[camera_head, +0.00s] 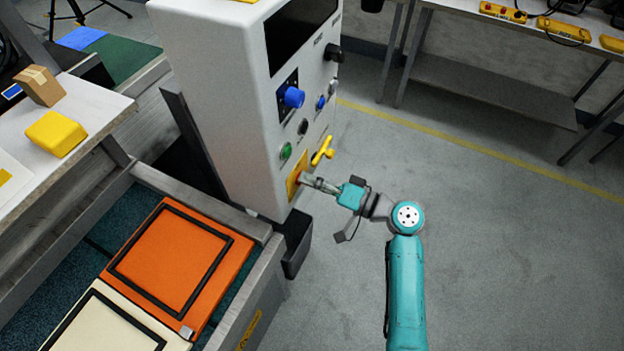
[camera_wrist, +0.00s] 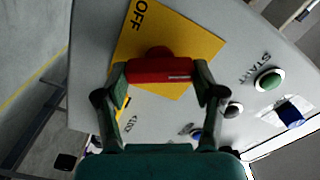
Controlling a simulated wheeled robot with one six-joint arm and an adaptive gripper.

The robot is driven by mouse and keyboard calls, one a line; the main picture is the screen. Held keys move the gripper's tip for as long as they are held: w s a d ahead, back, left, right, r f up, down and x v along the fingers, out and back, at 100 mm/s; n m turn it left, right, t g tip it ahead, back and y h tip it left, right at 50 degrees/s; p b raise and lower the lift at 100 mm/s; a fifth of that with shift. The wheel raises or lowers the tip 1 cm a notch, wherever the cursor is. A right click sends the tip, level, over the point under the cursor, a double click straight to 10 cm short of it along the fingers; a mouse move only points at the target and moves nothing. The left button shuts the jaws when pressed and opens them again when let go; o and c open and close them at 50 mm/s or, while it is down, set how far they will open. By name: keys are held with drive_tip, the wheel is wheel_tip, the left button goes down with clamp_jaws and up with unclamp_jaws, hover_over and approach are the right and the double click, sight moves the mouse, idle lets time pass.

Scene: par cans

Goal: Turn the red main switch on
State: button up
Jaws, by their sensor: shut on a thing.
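The red main switch (camera_wrist: 160,71) is a red bar-shaped handle on a yellow plate (camera_wrist: 196,40) in the wrist view. The word OFF is printed on the plate at the upper left of the handle. My gripper (camera_wrist: 160,78) has one finger at each end of the red handle and is shut on it. In the head view my gripper (camera_head: 306,180) reaches the yellow plate (camera_head: 293,184) low on the side of the white cabinet (camera_head: 200,90). The handle is mostly hidden there by the fingers.
A yellow handle (camera_head: 323,151), a green button (camera_head: 286,151) and a blue knob (camera_head: 293,97) sit close above my gripper on the panel. An orange box (camera_head: 180,262) lies on the conveyor at left. The floor (camera_head: 500,250) at right is clear.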

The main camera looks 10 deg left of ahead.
drive_tip(key=m, duration=0.5)
drive_tip(key=shift+f+m, duration=0.1)
drive_tip(key=shift+m, duration=0.2)
idle(0.5)
drive_tip(key=o, duration=1.1)
drive_tip(key=shift+o, duration=0.2)
drive_tip(key=v, duration=1.2)
